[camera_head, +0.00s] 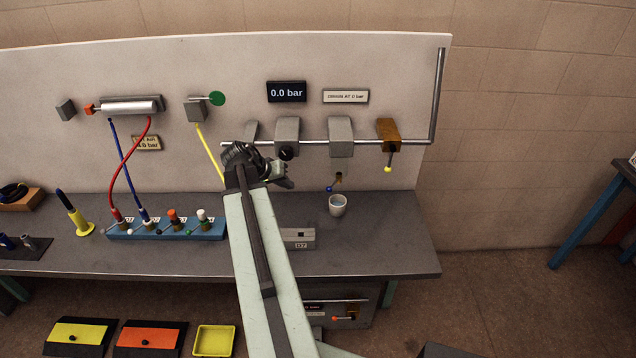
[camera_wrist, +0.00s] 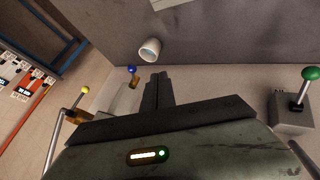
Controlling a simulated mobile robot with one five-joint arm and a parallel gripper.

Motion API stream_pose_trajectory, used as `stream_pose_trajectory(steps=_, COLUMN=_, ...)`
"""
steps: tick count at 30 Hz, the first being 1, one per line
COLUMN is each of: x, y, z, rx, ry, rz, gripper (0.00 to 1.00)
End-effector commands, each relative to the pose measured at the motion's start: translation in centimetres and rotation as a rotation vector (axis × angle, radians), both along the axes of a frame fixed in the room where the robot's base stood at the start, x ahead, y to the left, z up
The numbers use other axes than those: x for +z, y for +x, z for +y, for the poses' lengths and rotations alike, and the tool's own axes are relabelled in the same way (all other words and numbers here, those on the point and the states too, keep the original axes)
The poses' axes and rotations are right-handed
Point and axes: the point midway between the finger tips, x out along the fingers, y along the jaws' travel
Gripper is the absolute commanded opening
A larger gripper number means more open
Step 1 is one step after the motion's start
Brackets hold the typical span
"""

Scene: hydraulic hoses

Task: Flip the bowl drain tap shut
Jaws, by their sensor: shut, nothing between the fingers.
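A small tap with a blue knob (camera_head: 330,189) hangs from a brass fitting under a grey block (camera_head: 341,137) on the wall panel. I take it for the bowl drain tap. Its blue knob also shows in the wrist view (camera_wrist: 131,69), just left of my fingertips. A white cup (camera_head: 338,205) stands on the bench beneath it; the cup also shows in the wrist view (camera_wrist: 149,49). My gripper (camera_head: 288,183) is left of the tap and apart from it. Its fingers (camera_wrist: 157,79) are shut and empty.
A horizontal pipe (camera_head: 370,142) runs along the panel, with a brass valve (camera_head: 388,134) and yellow knob at right. A green-knobbed switch (camera_wrist: 311,73) is right in the wrist view. A blue manifold (camera_head: 165,229) with hoses is left. The bench right of the cup is clear.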

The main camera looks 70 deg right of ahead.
Motion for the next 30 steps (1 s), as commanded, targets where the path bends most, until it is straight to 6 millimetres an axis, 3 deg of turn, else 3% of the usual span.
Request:
stream_pose_trajectory(steps=3, x=0.4, y=-1.2, z=-0.9, rx=-0.024, ry=-0.015, rz=0.003, gripper=0.0)
stream_pose_trajectory(steps=13, x=-0.2, y=-1.2, z=-1.0, rx=-0.022, ry=-0.013, rz=0.003, gripper=0.0)
stream_pose_trajectory(steps=28, x=-8.3, y=-4.0, z=-6.6, rx=-0.021, ry=-0.013, rz=0.002, gripper=0.0)
stream_pose_trajectory(steps=30, x=-7.1, y=-5.2, z=-6.9, rx=-0.022, ry=-0.013, rz=0.003, gripper=0.0)
